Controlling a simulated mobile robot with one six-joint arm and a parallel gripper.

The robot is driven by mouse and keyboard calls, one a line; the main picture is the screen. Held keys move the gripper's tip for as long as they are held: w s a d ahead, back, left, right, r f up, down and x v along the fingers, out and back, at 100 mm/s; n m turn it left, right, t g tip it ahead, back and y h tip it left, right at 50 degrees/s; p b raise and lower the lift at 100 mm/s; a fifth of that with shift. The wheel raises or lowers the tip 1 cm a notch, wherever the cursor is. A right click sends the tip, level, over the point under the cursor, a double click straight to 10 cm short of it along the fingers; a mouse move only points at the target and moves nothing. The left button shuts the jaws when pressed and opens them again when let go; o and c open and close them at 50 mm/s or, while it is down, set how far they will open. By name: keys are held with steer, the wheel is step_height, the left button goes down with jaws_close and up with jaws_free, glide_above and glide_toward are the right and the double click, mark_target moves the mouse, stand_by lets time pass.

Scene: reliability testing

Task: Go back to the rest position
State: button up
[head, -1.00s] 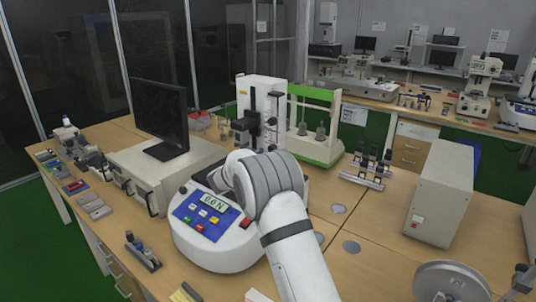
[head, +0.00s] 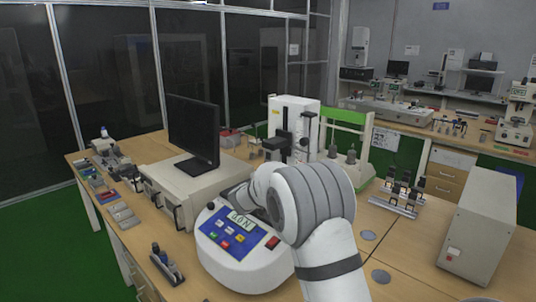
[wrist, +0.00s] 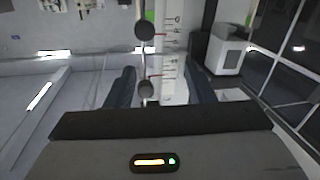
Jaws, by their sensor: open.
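My gripper (wrist: 160,90) shows in the wrist view with its two dark fingers apart and nothing between them. Beyond the fingers is a white scale panel (wrist: 172,60) with dark round knobs. In the head view my white arm reaches in from the bottom and hides the gripper. My arm bends in front of the white force tester base (head: 245,262), whose blue panel (head: 228,235) has a display and coloured buttons. The tester's white column (head: 296,120) stands behind my arm.
A monitor (head: 193,130) stands on a beige box (head: 175,185) at left. A green-framed device (head: 345,140) stands behind, a small clamp rack (head: 402,195) to the right, and a beige cabinet (head: 480,225) at far right. Small parts lie along the bench's left edge.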

steer(key=s+r+n+g+y, duration=0.1)
steer(key=s+r+n+y, duration=0.2)
steer(key=s+y, duration=0.35)
steer(key=s+r+n+g+y, duration=0.1)
steer(key=s+r+n+y, duration=0.15)
steer(key=s+y, duration=0.4)
steer(key=s+d+f+g+h, duration=0.1)
steer(key=s+d+f+g, duration=0.1)
steer(key=s, duration=0.9)
steer(key=s+d+f+g+h, duration=0.1)
steer(key=s+d+f+g, duration=0.2)
steer(key=s, duration=0.9)
steer(key=s+d+f+g+h, duration=0.1)
steer(key=s+d+f+g, duration=0.2)
steer(key=s+f, duration=0.3)
steer(key=s+g, duration=0.1)
steer(key=s, duration=0.4)
steer(key=shift+s+g, duration=0.3)
steer(key=shift+s, duration=0.05)
steer(key=shift+a, duration=0.1)
steer(key=shift+c, duration=0.6)
